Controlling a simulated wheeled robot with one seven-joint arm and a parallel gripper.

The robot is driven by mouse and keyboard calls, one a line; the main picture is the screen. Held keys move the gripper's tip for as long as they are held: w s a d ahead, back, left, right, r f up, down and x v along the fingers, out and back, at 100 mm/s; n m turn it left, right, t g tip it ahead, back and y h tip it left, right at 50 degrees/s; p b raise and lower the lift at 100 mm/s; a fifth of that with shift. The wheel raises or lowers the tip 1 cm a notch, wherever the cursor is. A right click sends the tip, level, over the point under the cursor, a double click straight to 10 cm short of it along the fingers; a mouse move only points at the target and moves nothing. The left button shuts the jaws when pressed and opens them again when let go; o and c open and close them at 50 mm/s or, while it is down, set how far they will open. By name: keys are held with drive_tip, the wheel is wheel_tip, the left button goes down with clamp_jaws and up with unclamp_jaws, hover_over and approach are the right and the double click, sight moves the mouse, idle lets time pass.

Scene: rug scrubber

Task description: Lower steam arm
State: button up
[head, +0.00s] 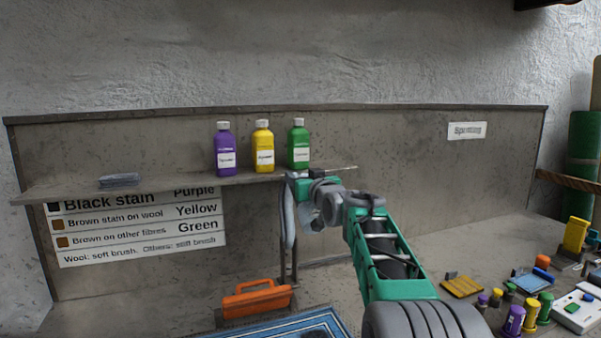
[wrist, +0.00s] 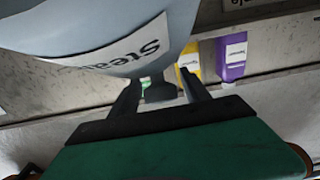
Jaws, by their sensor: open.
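The steam arm's light blue body (wrist: 100,30), with a white label reading "Stea…", fills the upper left of the wrist view. In the head view a narrow pale blue part (head: 289,222) shows beside a dark upright post, partly behind my arm. My gripper (wrist: 160,84) is open in the wrist view, its two dark fingers pointing toward the shelf. A dark grey knob (wrist: 160,92) shows between the fingers; I cannot tell whether they touch it. In the head view my gripper (head: 296,178) is at shelf height by the post, its fingertips hard to make out.
Purple (head: 224,150), yellow (head: 262,148) and green (head: 298,145) bottles stand on the shelf (head: 180,182) close to my gripper. Several small coloured items crowd the bench at right.

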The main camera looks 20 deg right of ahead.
drive_tip(key=shift+w, duration=0.15)
drive_tip(key=shift+a, duration=0.1)
clamp_jaws()
idle(0.4)
idle(0.9)
